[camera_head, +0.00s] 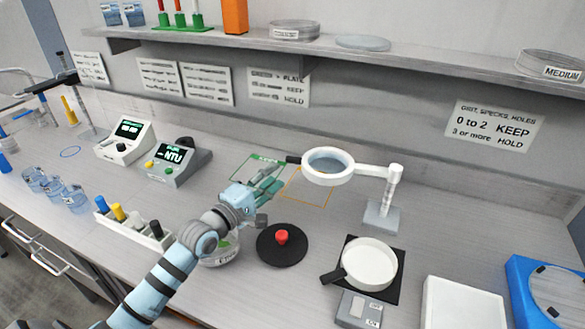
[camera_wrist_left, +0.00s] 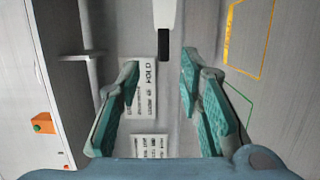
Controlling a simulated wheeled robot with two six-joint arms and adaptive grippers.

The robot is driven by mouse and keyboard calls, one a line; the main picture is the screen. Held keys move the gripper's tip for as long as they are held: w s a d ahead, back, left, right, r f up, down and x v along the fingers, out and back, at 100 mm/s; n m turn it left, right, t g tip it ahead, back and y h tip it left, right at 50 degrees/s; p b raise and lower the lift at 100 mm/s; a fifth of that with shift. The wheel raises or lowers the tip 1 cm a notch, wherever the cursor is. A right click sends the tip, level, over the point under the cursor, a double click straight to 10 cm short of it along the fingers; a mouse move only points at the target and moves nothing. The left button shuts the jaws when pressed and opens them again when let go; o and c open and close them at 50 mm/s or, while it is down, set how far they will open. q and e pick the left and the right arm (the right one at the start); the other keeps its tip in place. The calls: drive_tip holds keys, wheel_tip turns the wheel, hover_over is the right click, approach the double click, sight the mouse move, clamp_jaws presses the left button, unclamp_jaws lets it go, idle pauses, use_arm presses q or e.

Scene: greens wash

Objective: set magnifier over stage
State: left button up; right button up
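The magnifier (camera_head: 328,166) is a white ring with a clear lens on a swing arm. The arm joins a post on a grey base (camera_head: 382,217). A black handle (camera_head: 293,160) sticks out from the ring's left side. My left gripper (camera_head: 268,187) is just left of and below this handle, open and empty. In the left wrist view, the handle (camera_wrist_left: 163,46) lies ahead between the open fingers (camera_wrist_left: 158,98), apart from them. A black square plate (camera_head: 347,243) carrying a white pan-like dish (camera_head: 369,264) stands right of the magnifier's front; whether it is the stage, I cannot tell.
Orange (camera_head: 306,203) and green outlines mark the counter behind my gripper. A black disc with a red knob (camera_head: 282,237) lies in front. A switch box (camera_head: 360,310), white tray (camera_head: 460,304) and blue device (camera_head: 535,270) stand right. A shelf (camera_head: 400,57) runs above.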

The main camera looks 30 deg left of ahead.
sight(292, 161)
use_arm(q)
drive_tip(key=w, duration=0.3)
drive_tip(key=w+d+b, duration=0.1)
drive_tip(key=w, duration=0.2)
drive_tip(key=w+b, duration=0.1)
drive_tip(key=w, duration=0.2)
drive_tip(key=shift+w+d+f, duration=0.25)
drive_tip(key=shift+w+f, duration=0.05)
drive_tip(key=shift+f, duration=0.1)
drive_tip(key=shift+r, duration=0.25)
use_arm(e)
drive_tip(key=f, duration=0.2)
drive_tip(key=w+f, duration=0.1)
drive_tip(key=f, duration=0.1)
use_arm(q)
drive_tip(key=shift+c, duration=0.4)
drive_tip(key=shift+w, duration=0.1)
clamp_jaws()
